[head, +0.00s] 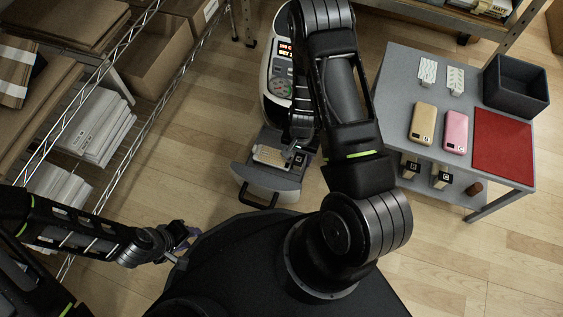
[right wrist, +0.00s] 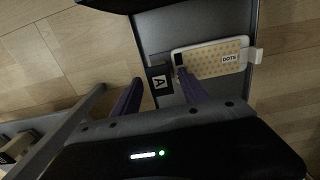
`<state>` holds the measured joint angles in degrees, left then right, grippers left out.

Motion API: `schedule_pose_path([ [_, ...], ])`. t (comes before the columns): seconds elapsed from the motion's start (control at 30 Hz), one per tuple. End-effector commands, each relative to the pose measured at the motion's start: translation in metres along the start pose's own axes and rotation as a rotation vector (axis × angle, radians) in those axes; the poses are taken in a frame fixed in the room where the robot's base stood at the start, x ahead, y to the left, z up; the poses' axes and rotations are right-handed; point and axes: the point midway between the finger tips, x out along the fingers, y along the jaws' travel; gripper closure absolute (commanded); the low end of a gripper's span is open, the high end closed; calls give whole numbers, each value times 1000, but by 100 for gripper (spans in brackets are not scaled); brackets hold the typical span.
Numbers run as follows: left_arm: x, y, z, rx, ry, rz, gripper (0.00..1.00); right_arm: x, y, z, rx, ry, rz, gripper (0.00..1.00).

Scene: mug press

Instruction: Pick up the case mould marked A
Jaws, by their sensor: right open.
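The mould marked A shows its dark end with a white A tag (right wrist: 159,82) in the right wrist view. It is in the machine's pulled-out tray (head: 285,183), with a pale dotted case labelled DOTS (right wrist: 215,58) beside the tag. The case also shows in the head view (head: 268,155). My right gripper (right wrist: 157,77) is open, with its purple fingers to either side of the tag; the right finger overlaps the case's near end in the picture. Contact cannot be told. My left gripper (head: 181,243) is at the lower left, away from the tray, its jaws too small to read.
The white press (head: 277,75) stands behind the tray, partly hidden by my right arm. A grey table (head: 400,75) at right bears two cases, a red mat (head: 503,148) and a dark bin (head: 516,85). Moulds B (head: 410,166) and C (head: 441,177) are below. Wire shelving stands left.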

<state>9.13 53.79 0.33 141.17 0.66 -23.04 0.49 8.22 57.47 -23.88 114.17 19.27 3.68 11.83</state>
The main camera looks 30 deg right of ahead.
Motion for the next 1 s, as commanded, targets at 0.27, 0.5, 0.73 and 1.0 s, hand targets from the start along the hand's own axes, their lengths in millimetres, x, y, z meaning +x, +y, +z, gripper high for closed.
schedule_pose_path([
  [0.27,8,-3,-1,-1,4,1,64,17,0,0,1,1,0,49],
  [0.5,8,-2,-1,-1,4,1,64,17,0,0,1,0,0,49],
  [0.73,8,-2,-1,-1,3,1,64,17,0,0,1,0,0,49],
  [1.0,8,-3,-1,-1,3,1,64,17,0,0,1,0,0,70],
])
